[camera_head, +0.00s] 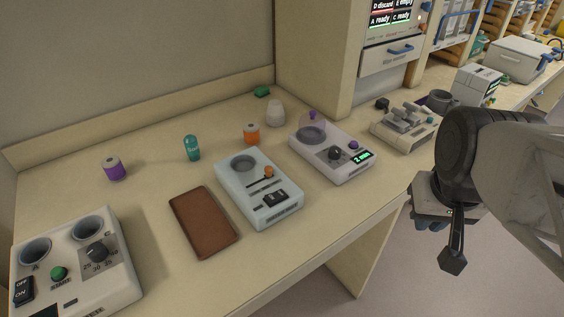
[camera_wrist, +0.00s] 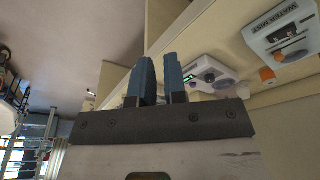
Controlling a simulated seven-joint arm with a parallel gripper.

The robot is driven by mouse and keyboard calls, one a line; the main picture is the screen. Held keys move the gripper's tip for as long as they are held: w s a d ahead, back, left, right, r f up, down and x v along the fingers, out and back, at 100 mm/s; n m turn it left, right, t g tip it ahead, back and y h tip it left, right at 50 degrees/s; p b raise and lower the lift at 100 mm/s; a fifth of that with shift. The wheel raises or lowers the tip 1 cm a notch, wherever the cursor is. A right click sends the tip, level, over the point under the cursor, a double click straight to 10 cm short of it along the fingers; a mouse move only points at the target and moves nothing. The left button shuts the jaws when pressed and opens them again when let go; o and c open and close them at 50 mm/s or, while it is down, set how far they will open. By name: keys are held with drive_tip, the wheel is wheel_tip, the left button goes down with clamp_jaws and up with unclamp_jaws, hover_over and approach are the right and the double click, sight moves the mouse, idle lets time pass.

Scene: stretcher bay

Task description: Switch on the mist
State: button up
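The pale blue mist unit (camera_head: 254,206) stands on the bench in the middle of the head view. It has a round well, an orange-knobbed slider (camera_head: 268,172) and a black rocker switch (camera_head: 276,198) near its front edge. I cannot read the switch's position. In the wrist view the unit (camera_wrist: 270,42), lettered WATER MIST, shows at the upper right, cut by the frame edge. My gripper (camera_head: 432,223) is off the bench's front edge, well to the right of the unit. Its two blue fingers (camera_wrist: 160,72) stand apart with nothing between them.
A white unit (camera_head: 347,171) with a green display stands right of the mist unit. A brown tray (camera_head: 202,222) lies to its left, and a larger white unit (camera_head: 118,282) is at the lower left. An orange-topped jar (camera_head: 251,134), a teal bottle (camera_head: 192,148) and a purple spool (camera_head: 114,168) stand behind.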

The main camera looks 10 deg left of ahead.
drive_tip(key=w+a+n, duration=0.1)
drive_tip(key=w+a, duration=0.2)
drive_tip(key=a, duration=0.1)
drive_tip(key=w+a+r+n+g, duration=0.1)
drive_tip(key=w+a+n, duration=0.1)
drive_tip(key=w+a, duration=0.2)
drive_tip(key=w+a+n+g+y, duration=0.1)
drive_tip(key=w+a, duration=0.2)
drive_tip(key=a, duration=0.1)
drive_tip(key=shift+w+a+r+n, duration=0.15)
drive_tip(key=shift+w+r+n, duration=0.15)
drive_tip(key=shift+n, duration=0.1)
clamp_jaws()
drive_tip(key=n+g, duration=0.2)
drive_tip(key=n, duration=0.2)
hover_over(274, 196)
drive_tip(key=shift+w+d+f, duration=0.2)
drive_tip(key=shift+w+f, duration=0.05)
drive_tip(key=shift+f, duration=0.2)
drive_tip(key=shift+w+d+f, duration=0.2)
drive_tip(key=shift+f, duration=0.25)
drive_tip(key=shift+f, duration=0.1)
drive_tip(key=f, duration=0.4)
drive_tip(key=s+a+f, duration=0.1)
drive_tip(key=f, duration=0.8)
drive_tip(key=shift+s+a+f, duration=0.25)
drive_tip(key=shift+s+f, duration=0.05)
drive_tip(key=shift+f, duration=0.15)
drive_tip(key=shift+s+a+f+t, duration=0.1)
drive_tip(key=shift+t, duration=0.2)
